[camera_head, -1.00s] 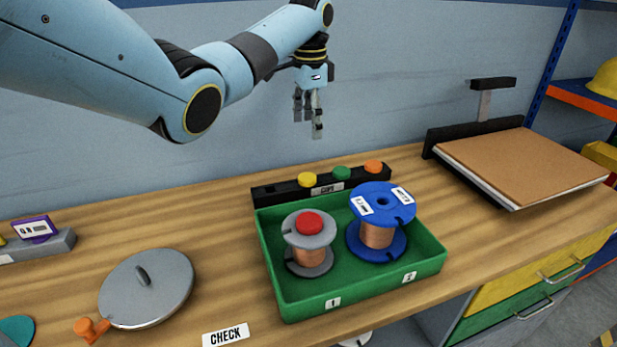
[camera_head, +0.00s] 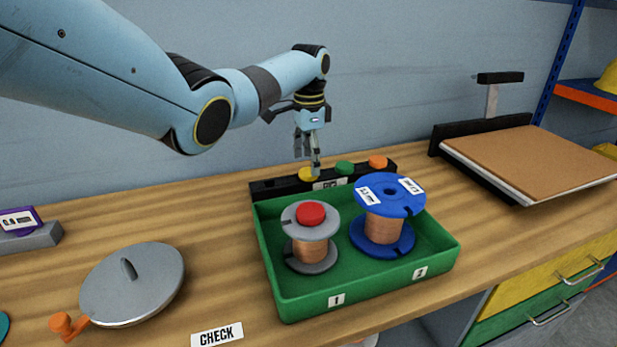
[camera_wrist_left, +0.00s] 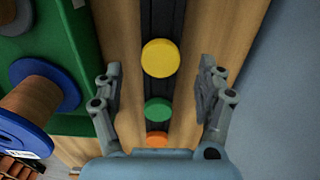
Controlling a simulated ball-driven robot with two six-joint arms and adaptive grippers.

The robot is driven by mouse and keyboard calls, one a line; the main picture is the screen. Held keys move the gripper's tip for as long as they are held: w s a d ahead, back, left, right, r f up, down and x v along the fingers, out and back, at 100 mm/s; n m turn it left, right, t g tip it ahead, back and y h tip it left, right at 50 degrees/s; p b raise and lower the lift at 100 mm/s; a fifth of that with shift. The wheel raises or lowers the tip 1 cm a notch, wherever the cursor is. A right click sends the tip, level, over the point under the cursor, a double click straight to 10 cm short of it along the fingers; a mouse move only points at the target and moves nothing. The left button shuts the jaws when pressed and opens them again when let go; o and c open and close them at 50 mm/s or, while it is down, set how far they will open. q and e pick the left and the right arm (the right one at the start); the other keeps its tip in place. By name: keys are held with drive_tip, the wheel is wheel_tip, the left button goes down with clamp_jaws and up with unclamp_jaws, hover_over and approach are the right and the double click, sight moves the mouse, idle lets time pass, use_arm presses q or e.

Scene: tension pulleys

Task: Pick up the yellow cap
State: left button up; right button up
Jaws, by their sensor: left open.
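The yellow cap (camera_head: 307,174) sits in the black rack (camera_head: 268,188) behind the green tray, left of a green cap (camera_head: 344,168) and an orange cap (camera_head: 377,162). My left gripper (camera_head: 308,168) points down just over the yellow cap and partly covers it. In the left wrist view the yellow cap (camera_wrist_left: 160,58) lies ahead between the two spread fingers of my left gripper (camera_wrist_left: 162,85), with the green cap (camera_wrist_left: 158,110) and orange cap (camera_wrist_left: 157,139) nearer. The fingers are open and hold nothing. My right gripper is not in view.
The green tray (camera_head: 300,302) holds a grey spool (camera_head: 310,252) with a red cap (camera_head: 311,212) and a blue spool (camera_head: 387,230). A grey disc with an orange crank (camera_head: 135,285) lies left. The wall is close behind the rack.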

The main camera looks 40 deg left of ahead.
sight(309, 171)
use_arm(q)
wheel_tip(309, 171, down, 3)
drive_tip(key=shift+f+b, duration=0.1)
drive_tip(key=shift+b, duration=0.2)
drive_tip(key=shift+c, duration=0.6)
drive_tip(key=c, duration=0.9)
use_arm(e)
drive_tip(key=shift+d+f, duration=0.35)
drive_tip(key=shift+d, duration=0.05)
use_arm(q)
wheel_tip(309, 171, up, 4)
drive_tip(key=shift+r+p, duration=0.25)
drive_tip(key=shift+p, duration=0.35)
drive_tip(key=w+d+r+b, duration=0.1)
drive_tip(key=w+d+r, duration=0.5)
drive_tip(key=d, duration=0.3)
drive_tip(key=shift+w+r+b, duration=0.35)
drive_tip(key=shift+w+b, duration=0.05)
drive_tip(key=shift+w, duration=0.35)
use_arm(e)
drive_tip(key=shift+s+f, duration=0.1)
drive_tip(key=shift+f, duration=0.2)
